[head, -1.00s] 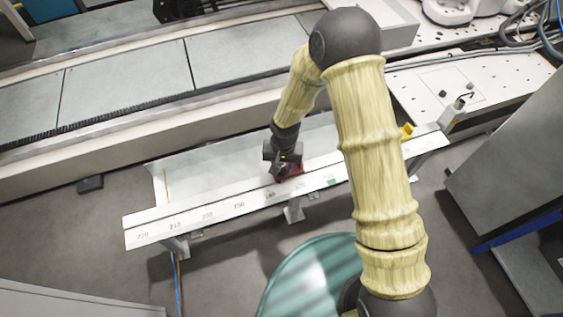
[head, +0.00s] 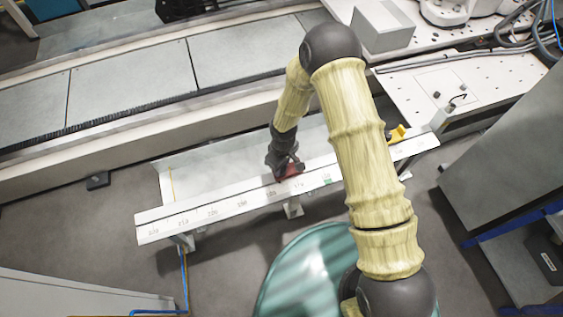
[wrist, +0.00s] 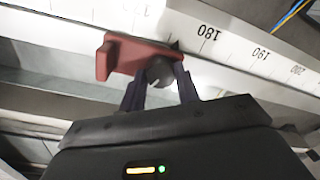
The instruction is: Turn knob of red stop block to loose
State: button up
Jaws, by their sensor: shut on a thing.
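The red stop block (wrist: 125,55) sits on the white numbered rail (head: 225,208); in the wrist view it lies near the 180 mark. In the head view only a small red part of the block (head: 291,171) shows beside my gripper (head: 285,167). In the wrist view my gripper (wrist: 160,80) has its two dark fingers closed around the dark grey knob (wrist: 160,70) at the block's near side. The fingertips partly hide the knob, and I cannot read its turn angle.
A yellow piece (head: 397,133) sits farther right on the rail, and a small green mark (head: 327,181) lies between. A conveyor (head: 135,90) runs behind the rail. A grey cabinet (head: 505,160) stands at right. Open floor lies in front at left.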

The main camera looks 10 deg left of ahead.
jog(key=n+p, duration=0.2)
jog(key=n, duration=0.3)
jog(key=shift+r+n+p, duration=0.1)
jog(key=shift+n+p, duration=0.2)
jog(key=shift+p, duration=0.1)
jog(key=n+p, duration=0.2)
jog(key=n, duration=0.3)
jog(key=shift+s, duration=0.1)
jog(key=shift+n, duration=0.3)
jog(key=o, duration=1)
jog(key=shift+c, duration=0.2)
notch_tip(320, 180, up, 17)
jog(key=p, duration=0.3)
jog(key=shift+w+a+p, duration=0.25)
jog(key=shift+w+p, duration=0.1)
jog(key=shift+w, duration=0.05)
